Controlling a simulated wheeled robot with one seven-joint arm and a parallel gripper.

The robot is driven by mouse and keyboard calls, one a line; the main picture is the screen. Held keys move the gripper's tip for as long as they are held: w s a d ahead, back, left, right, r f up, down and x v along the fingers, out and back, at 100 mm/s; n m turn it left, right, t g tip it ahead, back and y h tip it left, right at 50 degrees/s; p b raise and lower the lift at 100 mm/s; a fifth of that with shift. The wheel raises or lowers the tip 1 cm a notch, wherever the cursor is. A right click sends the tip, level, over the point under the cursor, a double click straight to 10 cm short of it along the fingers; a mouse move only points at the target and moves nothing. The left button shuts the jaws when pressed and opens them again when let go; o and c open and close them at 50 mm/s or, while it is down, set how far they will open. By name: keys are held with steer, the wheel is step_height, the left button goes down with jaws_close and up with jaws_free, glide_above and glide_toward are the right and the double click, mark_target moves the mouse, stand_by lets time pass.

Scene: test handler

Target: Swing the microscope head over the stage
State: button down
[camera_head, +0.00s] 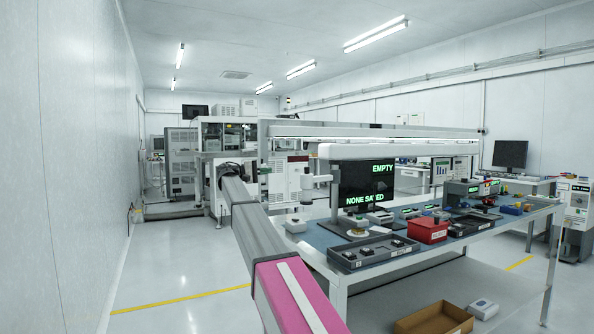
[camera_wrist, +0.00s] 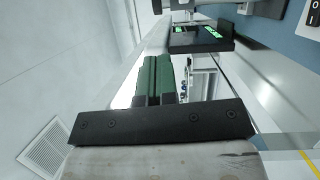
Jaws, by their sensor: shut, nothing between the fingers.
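What looks like the stage (camera_head: 357,234) is a low piece with a pale top, below the monitor and to the right of the head. In the wrist view my gripper (camera_wrist: 153,62) has its green fingers together, with nothing between them. It touches nothing that I can see.
A monitor (camera_head: 367,186) reading "EMPTY" and "NONE SAVED" stands behind the stage; it also shows in the wrist view (camera_wrist: 202,40). A dark parts tray (camera_head: 372,258) and a red bin (camera_head: 428,231) are on the bench. The floor left of the bench (camera_head: 180,265) is clear.

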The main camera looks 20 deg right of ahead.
stand_by(0.3)
steer(key=s+d, duration=0.4)
steer(key=d, duration=0.8)
steer(key=shift+s+d+r, duration=0.15)
steer(key=shift+s+r, duration=0.1)
steer(key=shift+r, duration=0.15)
steer(key=shift+s, duration=0.1)
